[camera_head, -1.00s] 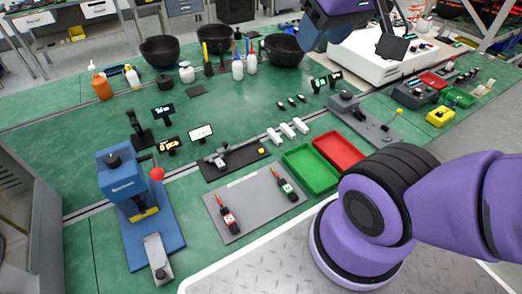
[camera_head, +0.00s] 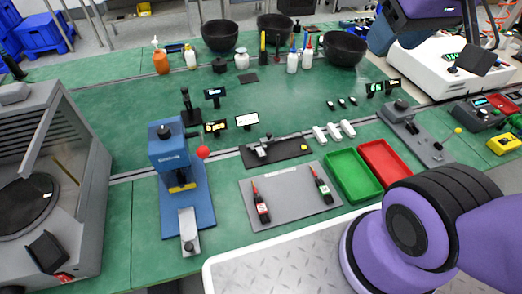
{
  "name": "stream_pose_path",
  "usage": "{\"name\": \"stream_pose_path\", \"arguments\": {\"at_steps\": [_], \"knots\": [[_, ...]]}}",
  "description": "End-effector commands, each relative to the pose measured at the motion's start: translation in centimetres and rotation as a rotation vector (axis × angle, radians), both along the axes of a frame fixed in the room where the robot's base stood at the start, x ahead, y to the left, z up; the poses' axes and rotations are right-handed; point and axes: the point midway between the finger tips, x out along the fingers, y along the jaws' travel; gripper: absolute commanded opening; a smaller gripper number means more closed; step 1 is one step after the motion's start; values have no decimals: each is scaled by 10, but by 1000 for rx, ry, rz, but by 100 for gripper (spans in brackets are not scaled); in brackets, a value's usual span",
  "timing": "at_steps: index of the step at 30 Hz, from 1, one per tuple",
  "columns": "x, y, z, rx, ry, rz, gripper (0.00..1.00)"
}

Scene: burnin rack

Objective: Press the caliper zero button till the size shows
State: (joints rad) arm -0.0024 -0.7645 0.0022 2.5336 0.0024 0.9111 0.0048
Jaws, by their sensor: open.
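A dark fixture (camera_head: 276,152) lies on the green bench near the middle. It carries a small silver and black tool, which looks like the caliper (camera_head: 262,147), and a yellow piece (camera_head: 304,147) at its right end. A small white lit display (camera_head: 247,120) stands just behind it; its text is too small to read. I cannot make out a zero button or a size on the tool. My purple arm shows at the right and top right, well away from the fixture. My gripper cannot be made out in this view.
Green (camera_head: 353,176) and red (camera_head: 385,163) trays stand right, a blue press (camera_head: 175,165) left. Black bowls (camera_head: 220,36) line the back. The bench's middle is mostly clear.

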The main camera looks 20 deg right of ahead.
Motion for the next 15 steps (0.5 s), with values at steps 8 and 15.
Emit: {"name": "stream_pose_path", "arguments": {"at_steps": [8,15], "knots": [[0,0,0,0,0,0,48],[0,0,0,0,0,0,9]]}}
